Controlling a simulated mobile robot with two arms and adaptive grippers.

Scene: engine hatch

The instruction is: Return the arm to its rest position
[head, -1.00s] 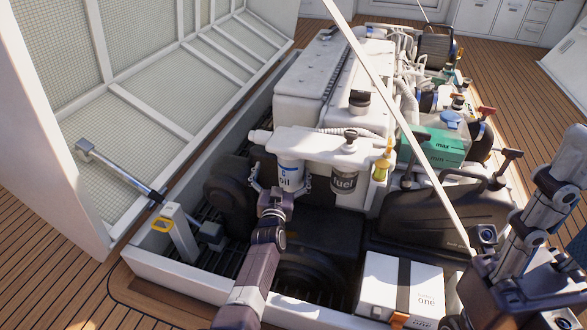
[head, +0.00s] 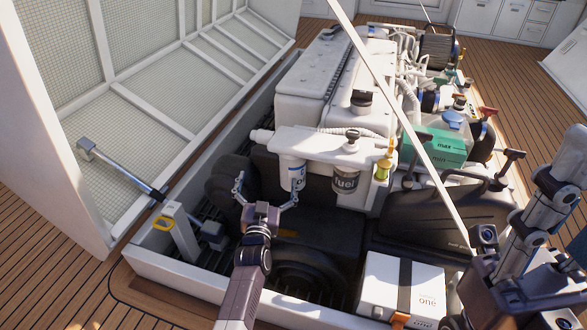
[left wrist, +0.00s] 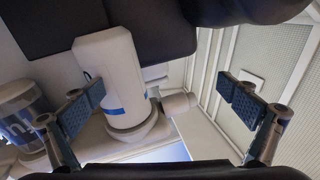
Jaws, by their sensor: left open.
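My left gripper (head: 266,192) is open in front of the white oil filter (head: 293,172), its fingers spread wide. In the left wrist view the two padded fingertips of the left gripper (left wrist: 160,105) stand far apart. The white filter (left wrist: 106,75) shows between them, nearer the left finger, with nothing gripped. The left arm reaches in from the bottom over the hatch edge. My right arm shows at the right edge of the head view; its fingertips cannot be made out.
The fuel filter (head: 345,180) hangs right of the oil filter. A white battery box (head: 378,284) sits at the hatch front. The raised hatch lid (head: 130,95) and its strut (head: 120,170) stand at left. A pale diagonal rod (head: 400,115) crosses the engine.

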